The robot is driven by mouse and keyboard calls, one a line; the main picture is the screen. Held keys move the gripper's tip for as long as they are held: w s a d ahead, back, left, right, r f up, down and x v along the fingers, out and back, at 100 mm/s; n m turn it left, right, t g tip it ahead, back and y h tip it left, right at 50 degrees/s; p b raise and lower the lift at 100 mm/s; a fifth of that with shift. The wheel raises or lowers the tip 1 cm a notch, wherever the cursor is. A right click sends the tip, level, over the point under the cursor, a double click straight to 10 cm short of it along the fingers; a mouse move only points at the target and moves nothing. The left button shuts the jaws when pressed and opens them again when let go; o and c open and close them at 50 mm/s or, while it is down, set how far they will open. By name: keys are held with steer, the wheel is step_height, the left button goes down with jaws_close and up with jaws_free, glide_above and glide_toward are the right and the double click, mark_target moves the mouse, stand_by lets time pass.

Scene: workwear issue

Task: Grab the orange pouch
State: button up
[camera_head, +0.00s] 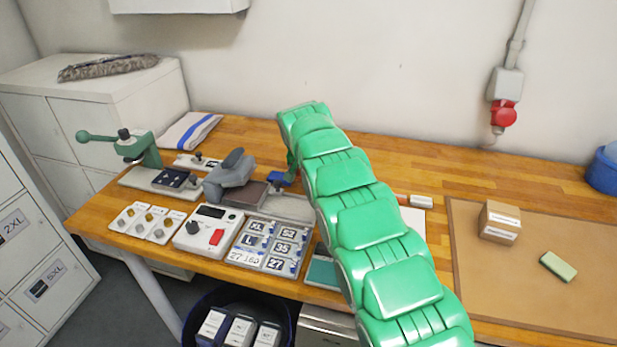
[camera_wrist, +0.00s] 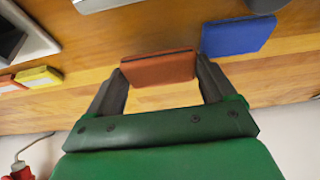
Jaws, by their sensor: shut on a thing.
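The orange pouch (camera_wrist: 158,69) is a flat, reddish-orange block shape with a dark upper edge in the wrist view. My gripper (camera_wrist: 161,78) has one dark finger at each side of it and is shut on it. The pouch is close to the wooden table; I cannot tell whether it still touches the table. A blue pouch (camera_wrist: 238,35) lies just right of the right finger. In the head view my green arm reaches over the table and hides the gripper and the orange pouch.
A yellow block (camera_wrist: 39,77) lies at the left of the wrist view. In the head view, a grey press (camera_head: 230,174) and a label board (camera_head: 269,245) stand left of my arm. A brown mat (camera_head: 470,285) with a cardboard box (camera_head: 499,222) lies right. The wall rises behind.

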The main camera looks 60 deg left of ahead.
steer(key=s+d+r, duration=0.5)
steer(key=d+r, duration=0.5)
steer(key=d, duration=0.3)
steer(key=shift+s, duration=0.15)
stand_by(0.7)
